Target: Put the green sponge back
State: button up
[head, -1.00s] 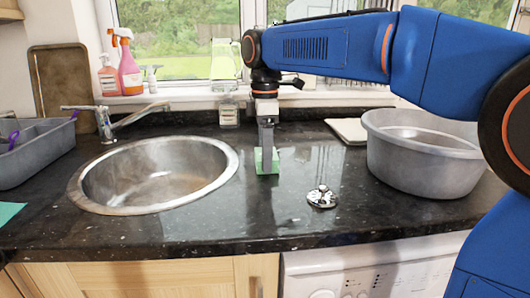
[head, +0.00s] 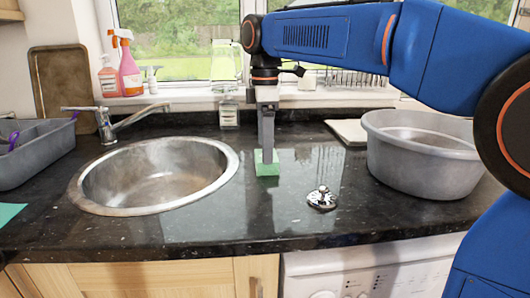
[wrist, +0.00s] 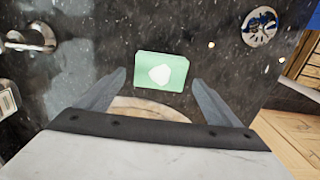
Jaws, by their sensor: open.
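The green sponge (head: 268,170) rests on the black granite counter, just right of the sink. In the wrist view the sponge (wrist: 148,62) shows a pale green face with a white patch. My gripper (head: 267,155) points down over the sponge in the head view and hides part of it. In the wrist view my gripper (wrist: 160,82) is open, with one finger to each side of the sponge and visible gaps between. Nothing is held.
The steel sink (head: 150,205) lies to the left, with a tap behind it. A grey basin (head: 425,180) stands at the right. A round metal strainer (head: 322,199) lies on the counter between sponge and basin. A glass bottle (head: 228,115) stands behind. The counter's front strip is clear.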

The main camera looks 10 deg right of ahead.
notch_tip(320, 180, up, 9)
dwell(0.3)
